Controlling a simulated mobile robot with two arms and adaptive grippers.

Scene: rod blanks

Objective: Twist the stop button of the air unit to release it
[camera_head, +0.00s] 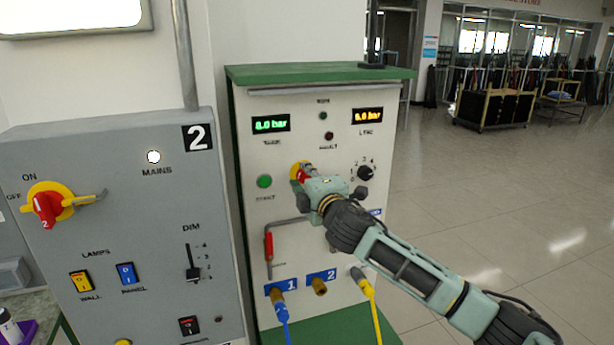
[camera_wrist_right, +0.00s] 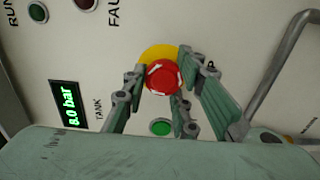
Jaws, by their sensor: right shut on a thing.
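The air unit (camera_head: 340,105) is a white panel in a green-topped cabinet, in the middle of the head view. Its stop button (camera_wrist_right: 164,77) is a red mushroom head with white arrow marks on a yellow disc. In the head view the button (camera_head: 303,167) is mostly hidden by my right gripper (camera_head: 306,172). In the right wrist view my right gripper's fingers (camera_wrist_right: 165,85) stand on both sides of the red head and are shut on it. My left gripper is in neither view.
A green start button (camera_head: 265,181) is left of the stop button, and a black knob (camera_head: 366,173) is right. A red-handled lever (camera_head: 269,246) and hose ports (camera_head: 320,287) sit below. A grey mains box (camera_head: 120,240) stands at left. Open floor (camera_head: 480,210) lies at right.

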